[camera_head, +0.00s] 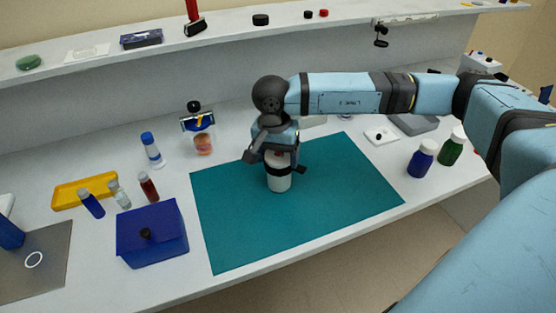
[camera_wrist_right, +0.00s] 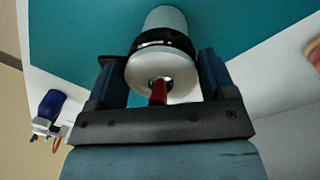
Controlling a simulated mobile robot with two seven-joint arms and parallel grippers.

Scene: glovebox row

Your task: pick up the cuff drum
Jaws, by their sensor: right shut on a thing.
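The cuff drum (camera_head: 278,183) is a white cylinder with a dark band, standing upright on the teal mat (camera_head: 235,235). My right gripper (camera_head: 276,162) comes down over its upper part and is shut on it. In the right wrist view the drum (camera_wrist_right: 166,22) lies between the two fingers, with its black band, pale round top and a red piece at the centre. The drum looks to be still at mat level; I cannot tell if there is a gap beneath it. My left gripper is out of view.
A blue box (camera_head: 152,237) with a black knob stands left of the mat. A yellow tray (camera_head: 84,190) and several small bottles are farther left. Blue (camera_head: 422,160) and green (camera_head: 452,147) bottles stand at the right. The mat around the drum is clear.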

